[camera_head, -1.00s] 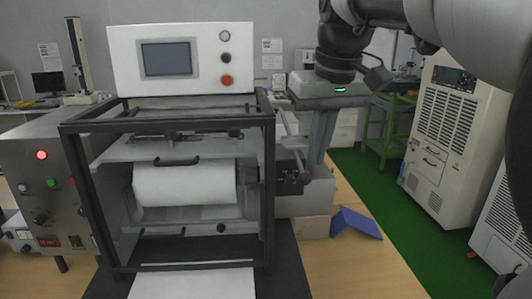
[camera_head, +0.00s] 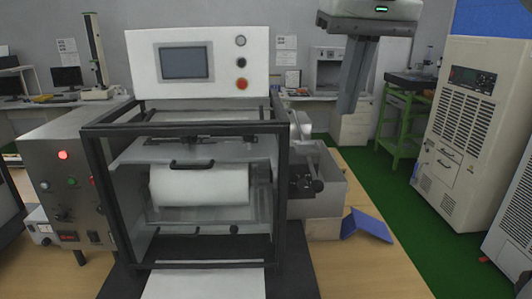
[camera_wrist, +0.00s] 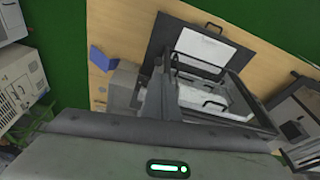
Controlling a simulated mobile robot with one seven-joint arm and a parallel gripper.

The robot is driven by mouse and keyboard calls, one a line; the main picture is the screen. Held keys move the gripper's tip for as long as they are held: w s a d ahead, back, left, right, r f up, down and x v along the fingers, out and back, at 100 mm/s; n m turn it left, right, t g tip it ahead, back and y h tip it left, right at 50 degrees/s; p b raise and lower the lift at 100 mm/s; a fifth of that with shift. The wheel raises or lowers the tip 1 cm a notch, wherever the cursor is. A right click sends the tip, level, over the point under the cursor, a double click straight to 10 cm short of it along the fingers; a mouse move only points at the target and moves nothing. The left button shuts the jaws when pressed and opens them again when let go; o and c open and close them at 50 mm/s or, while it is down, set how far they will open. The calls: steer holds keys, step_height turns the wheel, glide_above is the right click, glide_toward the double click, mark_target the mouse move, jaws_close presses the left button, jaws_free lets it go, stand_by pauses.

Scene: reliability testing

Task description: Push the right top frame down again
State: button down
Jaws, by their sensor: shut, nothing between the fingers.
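The machine's black metal frame (camera_head: 185,128) stands around a white roll (camera_head: 200,187) in the head view. Its upper front bar is level and its right top side (camera_head: 276,123) runs back towards the white control panel. The frame also shows in the wrist view (camera_wrist: 245,95), seen from above and tilted. My gripper (camera_head: 348,110) is raised to the right of the frame and apart from it in the picture, fingers shut and pointing down, with nothing in them. Its housing fills the bottom of the wrist view.
A control panel (camera_head: 211,62) with screen and buttons stands above the frame. A grey box with a red lamp (camera_head: 68,185) is at left. A blue folded piece (camera_head: 366,225) lies on the wooden table at right. A white cabinet (camera_head: 465,130) stands on the green floor.

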steer(key=shift+p+v, duration=0.35)
steer(key=shift+v, duration=1.6)
